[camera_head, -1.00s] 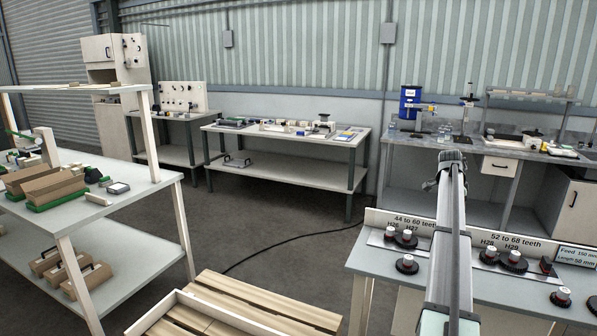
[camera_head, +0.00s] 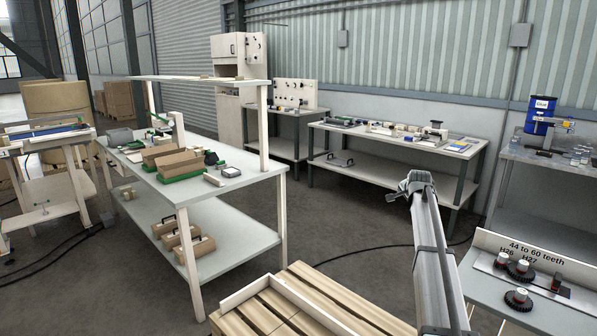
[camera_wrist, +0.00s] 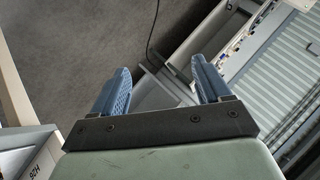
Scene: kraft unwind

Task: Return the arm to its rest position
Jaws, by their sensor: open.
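My gripper (camera_wrist: 161,88) shows in the wrist view with its two blue ridged fingers spread apart. Nothing is between them; past them are the grey floor and part of a bench. In the head view my arm rises from the bottom right, and its far end (camera_head: 418,183) stands in the air above the floor, left of the gear bench (camera_head: 490,285). The fingers cannot be made out in the head view.
A wooden pallet (camera_head: 262,318) is at the bottom centre. A two-level workbench (camera_head: 240,182) with boxes stands left, another bench (camera_head: 400,150) at the back. Red-capped dark gears (camera_head: 517,299) sit on the right bench by the label "44 to 60 teeth". Open floor lies between.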

